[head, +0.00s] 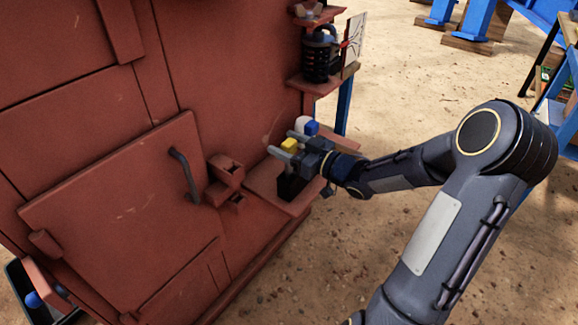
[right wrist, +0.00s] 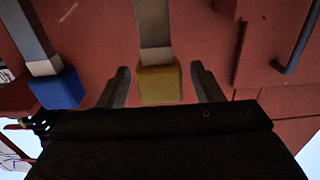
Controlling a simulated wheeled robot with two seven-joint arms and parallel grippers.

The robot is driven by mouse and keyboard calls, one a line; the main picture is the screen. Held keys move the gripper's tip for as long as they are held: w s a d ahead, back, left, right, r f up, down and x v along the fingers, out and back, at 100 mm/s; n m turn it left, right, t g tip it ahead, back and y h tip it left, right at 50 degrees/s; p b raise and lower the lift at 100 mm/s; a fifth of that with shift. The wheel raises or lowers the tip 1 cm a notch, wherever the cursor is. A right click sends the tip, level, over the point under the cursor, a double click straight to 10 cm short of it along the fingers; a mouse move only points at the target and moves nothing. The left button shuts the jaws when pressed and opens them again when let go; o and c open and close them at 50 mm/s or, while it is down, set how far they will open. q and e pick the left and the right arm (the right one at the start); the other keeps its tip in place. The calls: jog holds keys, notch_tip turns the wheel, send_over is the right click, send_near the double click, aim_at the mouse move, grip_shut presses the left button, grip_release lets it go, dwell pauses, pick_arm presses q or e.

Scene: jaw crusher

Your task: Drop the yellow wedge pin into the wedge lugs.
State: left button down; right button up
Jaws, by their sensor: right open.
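The yellow wedge pin (head: 289,145) has a yellow block head above a small red shelf. In the right wrist view its yellow head (right wrist: 160,84) and flat metal shank show between my fingers, with gaps at both sides. My right gripper (head: 281,141) is open around the pin, and its fingers also show in the right wrist view (right wrist: 160,70). The wedge lugs (head: 226,172) appear to be the red blocks on the crusher wall, left of the gripper and beside the door handle. My left gripper is not in view.
A blue-headed pin (right wrist: 58,88) stands beside the yellow one, its head (head: 312,127) just behind my gripper. The red shelf (head: 262,183) juts from the wall below. A curved door handle (head: 184,174) sticks out at left. A higher shelf (head: 322,82) holds a dark coil.

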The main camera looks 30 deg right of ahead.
jog(key=shift+w+a, duration=0.25)
jog(key=shift+w, duration=0.4)
grip_shut()
